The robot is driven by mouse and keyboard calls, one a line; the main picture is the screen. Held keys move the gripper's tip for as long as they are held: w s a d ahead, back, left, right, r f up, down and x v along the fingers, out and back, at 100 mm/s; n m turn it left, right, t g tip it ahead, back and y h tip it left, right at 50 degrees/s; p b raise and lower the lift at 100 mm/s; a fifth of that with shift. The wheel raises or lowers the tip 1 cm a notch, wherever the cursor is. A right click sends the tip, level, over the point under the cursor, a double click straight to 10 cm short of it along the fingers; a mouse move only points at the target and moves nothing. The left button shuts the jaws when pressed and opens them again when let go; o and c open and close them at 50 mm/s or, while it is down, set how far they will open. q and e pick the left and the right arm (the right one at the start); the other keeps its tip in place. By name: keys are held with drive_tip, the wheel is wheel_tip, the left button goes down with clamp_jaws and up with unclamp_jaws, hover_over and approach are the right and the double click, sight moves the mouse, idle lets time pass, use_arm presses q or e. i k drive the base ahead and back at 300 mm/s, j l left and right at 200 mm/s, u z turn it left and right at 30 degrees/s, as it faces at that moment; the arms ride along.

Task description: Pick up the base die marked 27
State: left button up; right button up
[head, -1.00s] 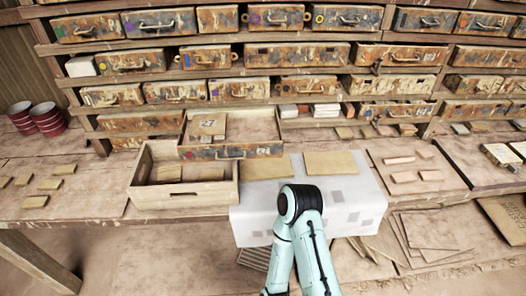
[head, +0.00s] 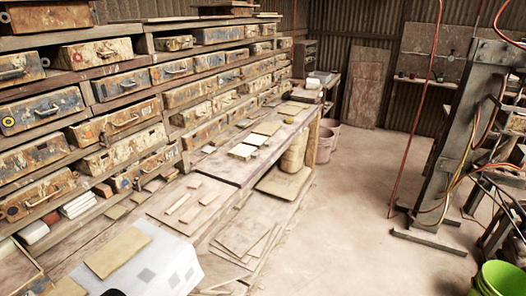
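The base die marked 27 is not in view now. The open drawer that it lay in is outside the frame, apart from what may be its edge at the lower left. A tan flat board (head: 118,251) lies on the white cloth (head: 165,262) at the bottom left. A small dark piece at the bottom edge is probably part of my arm. Neither of my grippers shows, so I cannot see what they hold.
Shelves of rusty drawers (head: 120,118) line the left wall above a long bench (head: 215,168) with tiles and boards. Bare floor (head: 330,225) lies open right of the bench. A grey metal press frame (head: 457,130) and a green bucket (head: 500,279) stand at the right.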

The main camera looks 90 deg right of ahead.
sight(259, 141)
drive_tip(key=z, duration=1.55)
drive_tip(key=i+l+z, duration=0.1)
drive_tip(key=z, duration=0.35)
drive_tip(key=i+l+z, duration=0.1)
drive_tip(key=z, duration=0.35)
drive_tip(key=i+l+z, duration=0.15)
drive_tip(key=z, duration=0.25)
drive_tip(key=i+l, duration=0.2)
drive_tip(key=i, duration=0.3)
drive_tip(key=i+l, duration=0.2)
drive_tip(key=i, duration=0.3)
